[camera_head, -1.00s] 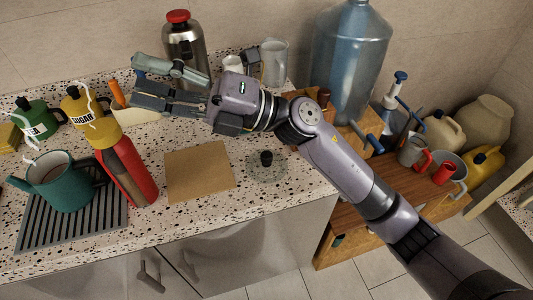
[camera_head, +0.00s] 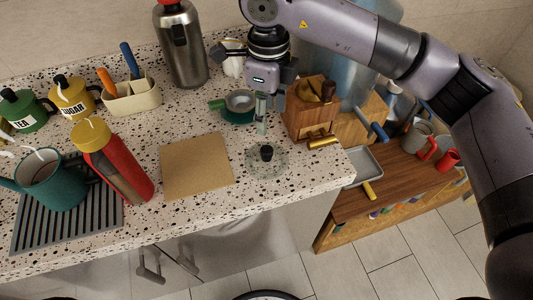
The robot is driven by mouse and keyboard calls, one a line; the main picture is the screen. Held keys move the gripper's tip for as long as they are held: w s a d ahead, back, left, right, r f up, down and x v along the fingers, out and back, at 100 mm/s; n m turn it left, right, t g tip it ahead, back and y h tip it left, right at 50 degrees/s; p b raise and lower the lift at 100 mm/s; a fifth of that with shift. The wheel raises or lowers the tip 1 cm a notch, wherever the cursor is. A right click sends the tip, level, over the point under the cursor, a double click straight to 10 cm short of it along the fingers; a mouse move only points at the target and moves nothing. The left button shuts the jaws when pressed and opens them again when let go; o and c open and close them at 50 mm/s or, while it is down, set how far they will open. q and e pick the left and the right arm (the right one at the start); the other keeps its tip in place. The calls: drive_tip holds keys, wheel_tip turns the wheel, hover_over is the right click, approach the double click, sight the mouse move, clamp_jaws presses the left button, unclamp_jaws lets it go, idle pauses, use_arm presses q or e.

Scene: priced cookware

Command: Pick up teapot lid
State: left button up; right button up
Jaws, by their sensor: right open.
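A round clear lid (camera_head: 280,163) with a black knob lies flat on the speckled counter near its front edge, right of a brown square board. A green teapot-like pot (camera_head: 52,187) stands open-topped on a dark slatted rack at the left. My right gripper (camera_head: 262,114) points down above the counter, behind the lid and apart from it. It is open; its far finger is partly hidden by the gripper body. My left gripper is not in view.
A wooden box (camera_head: 306,116) is close on the right, with a steel flask (camera_head: 180,45) behind.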

drive_tip(key=p, duration=0.2)
hover_over(267, 149)
wheel_tip(267, 149, down, 8)
drive_tip(key=shift+s+d+r, duration=0.1)
drive_tip(key=shift+s, duration=0.05)
wheel_tip(267, 149, down, 4)
drive_tip(key=p, duration=0.2)
drive_tip(key=shift+p, duration=0.3)
drive_tip(key=shift+f, duration=0.7)
clamp_jaws()
